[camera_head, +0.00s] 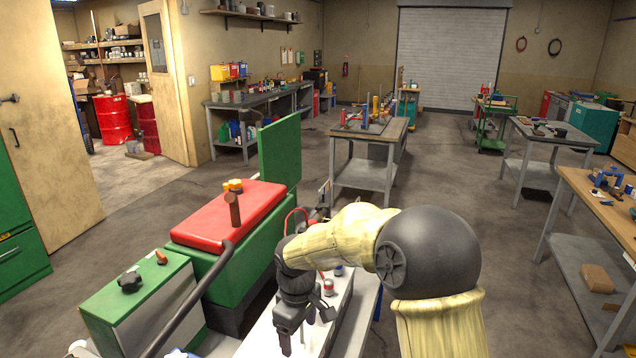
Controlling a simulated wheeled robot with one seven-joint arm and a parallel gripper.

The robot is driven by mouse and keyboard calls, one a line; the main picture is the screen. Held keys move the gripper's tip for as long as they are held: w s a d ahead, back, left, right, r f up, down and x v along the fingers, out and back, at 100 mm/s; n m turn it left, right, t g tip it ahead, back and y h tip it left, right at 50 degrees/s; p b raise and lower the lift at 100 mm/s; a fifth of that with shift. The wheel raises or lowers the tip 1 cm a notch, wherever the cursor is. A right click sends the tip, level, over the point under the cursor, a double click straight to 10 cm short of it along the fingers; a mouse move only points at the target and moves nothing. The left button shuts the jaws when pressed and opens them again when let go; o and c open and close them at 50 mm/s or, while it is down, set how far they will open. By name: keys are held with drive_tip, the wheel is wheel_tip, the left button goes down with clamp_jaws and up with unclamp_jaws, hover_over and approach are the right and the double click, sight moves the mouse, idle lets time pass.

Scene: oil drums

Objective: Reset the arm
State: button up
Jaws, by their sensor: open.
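My arm, in a cream sleeve with a dark round joint, rises at the lower right of the head view and bends over to the left. My gripper (287,335) hangs down at its end over a light bench top (345,325) at the bottom of the picture. Its fingers are small and dark at this size, and I see nothing held between them. A small red and white can (329,287) stands on the bench just right of the gripper.
A green machine with a red top (228,215) stands close on the left of my gripper. A work table (368,135) with tools stands ahead. More benches line the right side. Red drums (112,118) show through the doorway. The middle floor (440,180) is clear.

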drive_tip(key=s+d+m+t, duration=0.1)
drive_tip(key=s+d+m, duration=0.5)
drive_tip(key=s+d, duration=0.2)
drive_tip(key=s+d+m+t, duration=0.1)
drive_tip(key=s+d+m, duration=0.5)
drive_tip(key=d, duration=0.6)
drive_tip(key=shift+s, duration=0.9)
